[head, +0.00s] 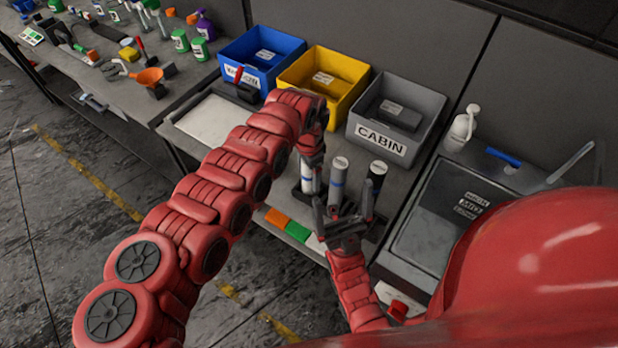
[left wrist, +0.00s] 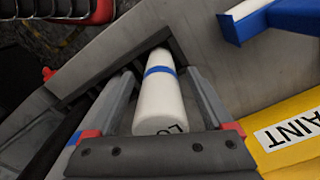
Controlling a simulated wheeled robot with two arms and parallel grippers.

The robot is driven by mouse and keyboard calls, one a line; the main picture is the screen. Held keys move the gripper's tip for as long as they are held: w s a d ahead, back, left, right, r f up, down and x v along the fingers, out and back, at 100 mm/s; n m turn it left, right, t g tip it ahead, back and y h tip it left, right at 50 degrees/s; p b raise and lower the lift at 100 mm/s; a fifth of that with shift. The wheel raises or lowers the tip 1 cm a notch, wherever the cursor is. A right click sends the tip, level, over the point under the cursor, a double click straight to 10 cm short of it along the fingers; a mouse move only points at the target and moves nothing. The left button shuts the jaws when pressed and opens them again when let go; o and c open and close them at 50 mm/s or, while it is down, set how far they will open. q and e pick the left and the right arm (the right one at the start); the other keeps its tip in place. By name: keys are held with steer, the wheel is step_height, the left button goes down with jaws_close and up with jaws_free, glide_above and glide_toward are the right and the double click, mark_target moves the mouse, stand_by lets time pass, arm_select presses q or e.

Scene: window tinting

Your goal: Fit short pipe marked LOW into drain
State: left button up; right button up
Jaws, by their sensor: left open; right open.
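A short white pipe with a blue band (head: 308,180) stands upright in a dark rack. My right gripper (head: 344,202) is open and empty in front of the pipes. A grey basin (head: 425,240) with stacked labels, one reading MID, stands right; its drain is not discernible.
Blue (head: 290,50), yellow (head: 350,65) and grey CABIN (head: 425,95) bins line the back. Orange (head: 276,219) and green (head: 297,231) swatches lie along the front edge. A cluttered side bench (head: 110,90) is far left.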

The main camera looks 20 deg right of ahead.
arm_select(q)
steer(key=shift+f, duration=0.4)
steer(key=shift+c, duration=0.2)
jaws_close()
stand_by(1.0)
